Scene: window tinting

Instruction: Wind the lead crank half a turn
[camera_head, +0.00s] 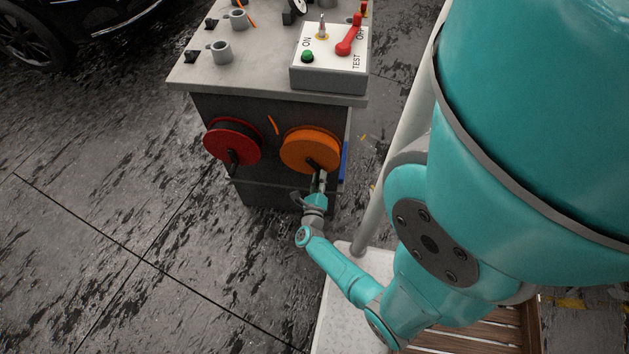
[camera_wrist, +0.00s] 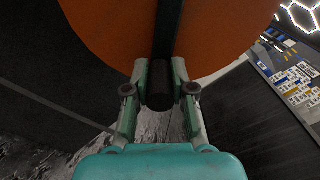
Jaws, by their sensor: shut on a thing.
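Two round reels sit on the front of the dark cabinet (camera_head: 262,192). The left one is a red reel (camera_head: 229,139) with a dark crank (camera_head: 234,158) whose handle points down. The right one is an orange reel (camera_head: 305,148), and it fills the top of the wrist view (camera_wrist: 105,35). Its dark crank arm (camera_wrist: 168,30) runs down to a black handle (camera_wrist: 159,88). My gripper (camera_head: 319,178) is at the lower edge of the orange reel. In the wrist view my gripper's fingers (camera_wrist: 160,92) are shut on the black handle, one on each side.
The grey bench top (camera_head: 257,72) above carries grey mugs (camera_head: 219,52) and a white switch box (camera_head: 330,65) with a red lever and green button. A dark car (camera_head: 62,32) stands at top left. The floor left of the cabinet is clear.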

